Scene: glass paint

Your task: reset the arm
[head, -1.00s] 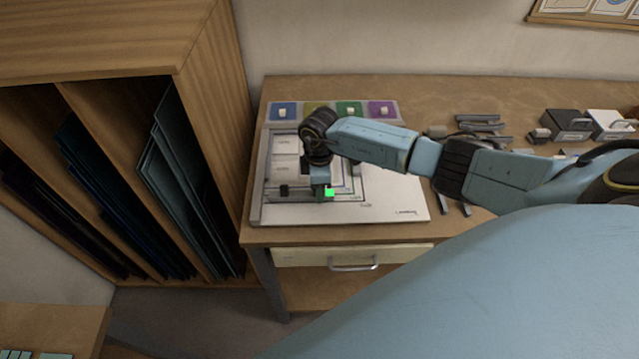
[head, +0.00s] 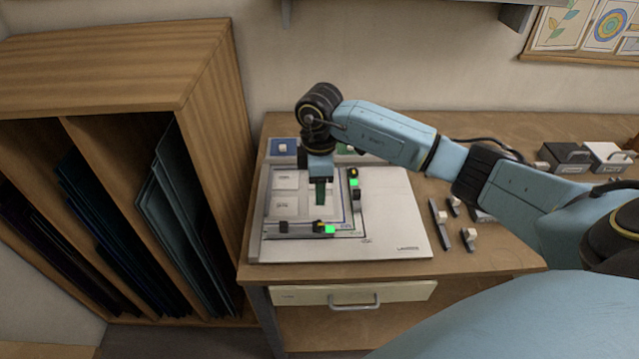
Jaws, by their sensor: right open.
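My right arm reaches in from the right over the workbench. My right gripper (head: 320,190) points down above the white board (head: 395,215) and is open. I see nothing held in it. The board carries a dark-edged frame with pale rectangles inside. One green-lit piece (head: 354,182) sits at the frame's right side, and another green-lit piece (head: 330,229) sits at its lower edge. The arm hides part of the coloured squares behind the board. My left gripper is out of view.
A wooden rack (head: 130,70) with upright dark sheets stands close on the left. Several small pieces (head: 438,215) lie right of the board. A black box (head: 565,156) and a white box (head: 606,157) stand at the back right. A drawer (head: 400,292) is under the bench.

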